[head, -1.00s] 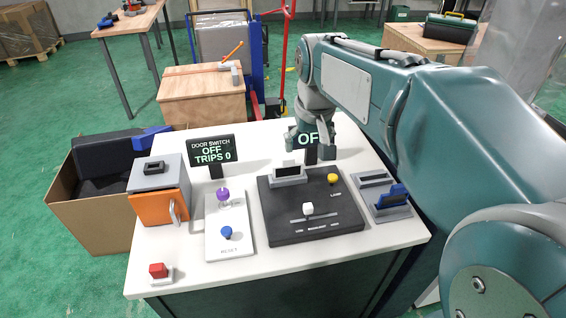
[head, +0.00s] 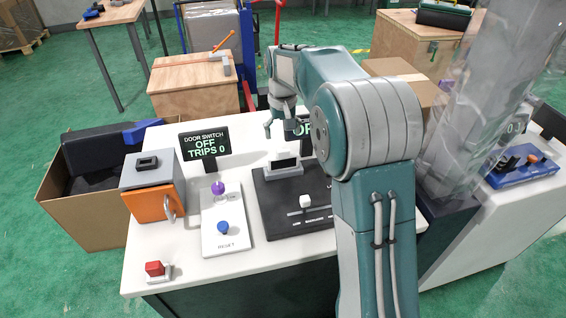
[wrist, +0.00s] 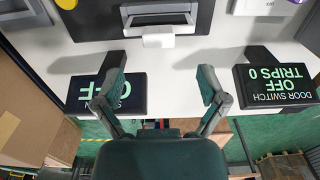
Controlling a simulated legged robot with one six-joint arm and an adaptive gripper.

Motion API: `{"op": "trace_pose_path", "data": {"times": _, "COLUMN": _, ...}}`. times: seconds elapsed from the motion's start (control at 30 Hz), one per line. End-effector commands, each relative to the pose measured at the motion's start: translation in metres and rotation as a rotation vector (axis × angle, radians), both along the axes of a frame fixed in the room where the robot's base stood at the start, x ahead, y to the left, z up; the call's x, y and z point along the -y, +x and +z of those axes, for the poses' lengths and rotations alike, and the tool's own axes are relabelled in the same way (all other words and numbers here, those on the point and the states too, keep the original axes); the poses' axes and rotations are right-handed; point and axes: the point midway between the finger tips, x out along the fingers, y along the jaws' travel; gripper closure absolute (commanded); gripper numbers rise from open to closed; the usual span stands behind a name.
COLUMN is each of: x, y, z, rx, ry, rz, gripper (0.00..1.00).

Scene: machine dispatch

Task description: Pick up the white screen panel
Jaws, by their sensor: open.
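The white screen panel (head: 284,170), a small pale frame with a dark screen, stands at the back of the black control box (head: 262,215) on the white table. In the wrist view the panel (wrist: 160,42) is at the top centre, beyond my fingertips. My gripper (head: 281,128) is above the table behind the panel in the head view. In the wrist view my gripper (wrist: 162,78) is open, with its fingers spread wide and nothing between them. The panel is apart from both fingers.
A door switch sign (head: 205,142) stands left of the panel; a second sign (wrist: 108,92), partly hidden in the head view, stands near my other finger. An orange-doored box (head: 152,190) and a purple and blue knob plate (head: 226,220) are further left. A clear sheet (head: 480,110) hangs at right.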

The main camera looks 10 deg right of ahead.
Motion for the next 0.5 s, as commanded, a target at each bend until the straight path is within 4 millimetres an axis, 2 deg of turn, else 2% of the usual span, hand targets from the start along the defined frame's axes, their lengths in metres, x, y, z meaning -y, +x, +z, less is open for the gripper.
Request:
{"op": "trace_pose_path", "data": {"times": 0.23, "x": 0.000, "y": -0.002, "z": -0.023, "rx": -0.003, "ry": 0.000, "rz": 0.000, "gripper": 0.09}}
{"op": "trace_pose_path", "data": {"times": 0.5, "x": 0.001, "y": -0.003, "z": -0.062, "rx": -0.002, "ry": 0.000, "rz": 0.000, "gripper": 0.09}}
